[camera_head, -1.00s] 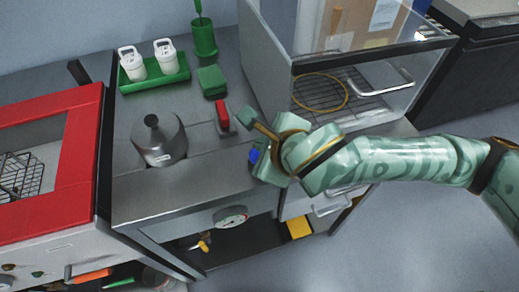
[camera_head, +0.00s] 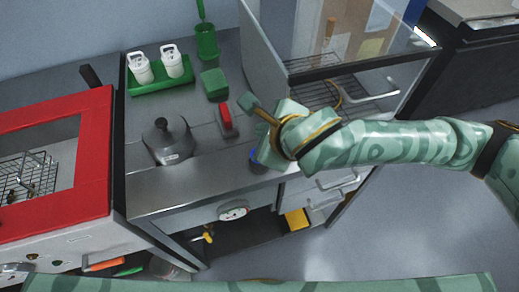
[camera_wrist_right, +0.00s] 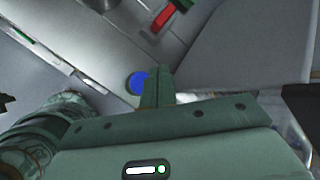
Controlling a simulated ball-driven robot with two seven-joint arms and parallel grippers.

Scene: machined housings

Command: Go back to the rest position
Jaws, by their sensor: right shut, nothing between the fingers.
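My right arm, green and patterned, comes in from the right in the head view. Its gripper (camera_head: 262,155) is over the front part of the steel counter (camera_head: 200,192), beside a small round blue thing (camera_head: 254,156). In the right wrist view its fingers (camera_wrist_right: 157,86) are together with nothing between them. The blue thing (camera_wrist_right: 137,83) shows just left of the fingers there; I cannot tell whether they touch. A green patterned part of my own body crosses the bottom edge of the head view. My left gripper is out of view.
A grey kettle-like pot (camera_head: 168,140), a red-handled item (camera_head: 225,120), a green block (camera_head: 214,83), a green cup (camera_head: 206,42) and a green tray (camera_head: 160,88) with two white containers stand on the counter. A red-framed oven (camera_head: 93,150) is left; a glass-fronted cabinet (camera_head: 345,68) is behind my right arm.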

